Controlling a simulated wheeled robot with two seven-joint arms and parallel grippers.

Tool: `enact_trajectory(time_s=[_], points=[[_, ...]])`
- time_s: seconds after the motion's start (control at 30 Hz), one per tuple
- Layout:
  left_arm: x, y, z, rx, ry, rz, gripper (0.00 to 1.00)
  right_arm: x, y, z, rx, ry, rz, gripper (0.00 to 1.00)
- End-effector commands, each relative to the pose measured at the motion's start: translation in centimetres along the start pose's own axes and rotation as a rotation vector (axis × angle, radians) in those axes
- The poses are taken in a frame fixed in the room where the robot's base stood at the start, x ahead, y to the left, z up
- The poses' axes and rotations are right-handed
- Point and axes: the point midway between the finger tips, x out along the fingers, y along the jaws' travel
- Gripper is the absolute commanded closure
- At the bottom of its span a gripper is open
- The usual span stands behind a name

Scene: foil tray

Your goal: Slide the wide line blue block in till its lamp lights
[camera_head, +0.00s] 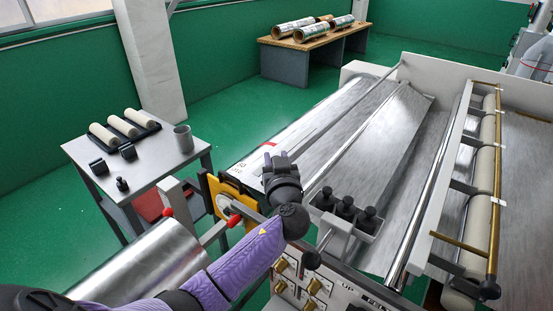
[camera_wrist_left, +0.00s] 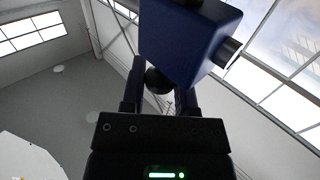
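A dark blue block (camera_wrist_left: 190,40) fills the upper middle of the left wrist view, with a dark cylinder on its right side. A round black knob (camera_wrist_left: 158,80) shows just below the block, between the two fingers of my left gripper (camera_wrist_left: 160,90). The fingers flank the knob closely and look shut on it. In the head view my left gripper (camera_head: 282,157) is over the near end of the machine, and I cannot make out the block there. No lit lamp on the block shows. My right gripper is not in view.
A grey holder (camera_head: 338,222) with three black-knobbed pieces stands just right of my left gripper. A yellow plate (camera_head: 226,192) is to its left. A side table (camera_head: 160,172) bears rolls, small black parts and a cup. Long rollers (camera_head: 484,185) run along the right.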

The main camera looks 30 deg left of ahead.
Motion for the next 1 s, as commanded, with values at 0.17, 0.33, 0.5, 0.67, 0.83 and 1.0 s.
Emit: enact_trajectory(time_s=[0.17,0.33,0.5,0.67,0.83,1.0], points=[[-0.02,0.01,0.02,0.0,-0.001,0.0,1.0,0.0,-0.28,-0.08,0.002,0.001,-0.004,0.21],[-0.03,0.02,0.02,0.0,-0.001,0.0,1.0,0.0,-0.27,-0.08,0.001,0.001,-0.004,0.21],[-0.03,0.02,0.02,0.0,-0.001,0.0,1.0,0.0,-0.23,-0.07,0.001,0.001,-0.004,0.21],[-0.03,0.02,0.03,0.0,-0.001,0.0,1.0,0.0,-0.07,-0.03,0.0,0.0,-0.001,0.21],[-0.03,0.02,0.03,0.0,-0.001,0.001,1.0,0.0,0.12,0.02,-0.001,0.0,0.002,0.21],[-0.03,0.02,0.03,0.0,-0.001,0.001,1.0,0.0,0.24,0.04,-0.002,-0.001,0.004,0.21]])
